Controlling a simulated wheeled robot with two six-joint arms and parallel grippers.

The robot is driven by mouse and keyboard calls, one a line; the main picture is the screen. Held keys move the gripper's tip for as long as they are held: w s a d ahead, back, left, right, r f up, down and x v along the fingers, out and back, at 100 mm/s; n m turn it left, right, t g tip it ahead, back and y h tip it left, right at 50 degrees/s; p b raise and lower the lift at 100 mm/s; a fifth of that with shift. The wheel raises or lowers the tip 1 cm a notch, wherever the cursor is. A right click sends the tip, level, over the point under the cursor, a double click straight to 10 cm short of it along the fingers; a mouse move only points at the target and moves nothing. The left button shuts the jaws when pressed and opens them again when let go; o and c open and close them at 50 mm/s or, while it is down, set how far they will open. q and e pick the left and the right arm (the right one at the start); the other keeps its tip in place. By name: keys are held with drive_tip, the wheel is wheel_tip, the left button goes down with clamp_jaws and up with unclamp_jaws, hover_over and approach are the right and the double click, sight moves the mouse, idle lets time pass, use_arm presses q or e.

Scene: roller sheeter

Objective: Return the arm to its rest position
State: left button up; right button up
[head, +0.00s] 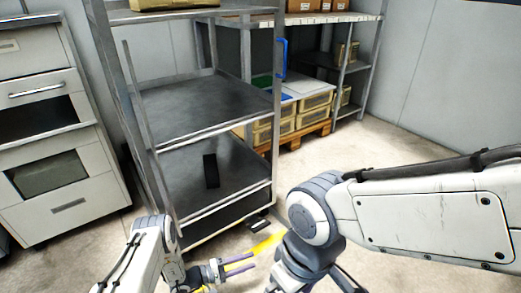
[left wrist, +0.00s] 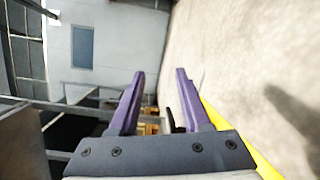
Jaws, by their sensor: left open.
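My left arm comes in at the bottom left of the head view. Its gripper (head: 252,261) has its two purple fingers apart with nothing between them, and sits low in front of the metal shelf rack. In the left wrist view the same gripper (left wrist: 160,76) shows both fingers spread, with only background between them. My right arm (head: 420,215) reaches across from the right edge and bends down at its joint near the bottom middle. Its gripper is out of the picture.
A grey metal shelf rack (head: 205,107) stands just beyond the left gripper, with a black object (head: 211,171) on its lower shelf. Grey drawer cabinets (head: 62,160) stand at left. Crates (head: 312,102) sit on a wooden pallet (head: 308,134) behind. A yellow strip (head: 266,243) lies near the gripper.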

use_arm(q)
drive_tip(key=s+d+r+m+g+y+p, duration=0.1)
drive_tip(key=s+d+r+m+g+y, duration=0.2)
drive_tip(key=r, duration=0.6)
drive_tip(key=s+d+r+m+g+y+p, duration=0.1)
drive_tip(key=s+d+r+m+g, duration=0.25)
drive_tip(key=r+g, duration=0.4)
drive_tip(key=s+d+r+m+g+y+p, duration=0.2)
drive_tip(key=s+d+r+m+g, duration=0.15)
drive_tip(key=r, duration=0.65)
drive_tip(key=s+a+r+m+t+y+p, duration=0.25)
drive_tip(key=s+a+r+t+y, duration=0.2)
drive_tip(key=s+r, duration=0.45)
drive_tip(key=s+a+r+m+t+y+p, duration=0.25)
drive_tip(key=s+a+r+y, duration=0.3)
drive_tip(key=s+r, duration=0.3)
wheel_tip(320, 180, up, 38)
drive_tip(key=p, duration=3.7)
drive_tip(key=shift+t+h, duration=0.3)
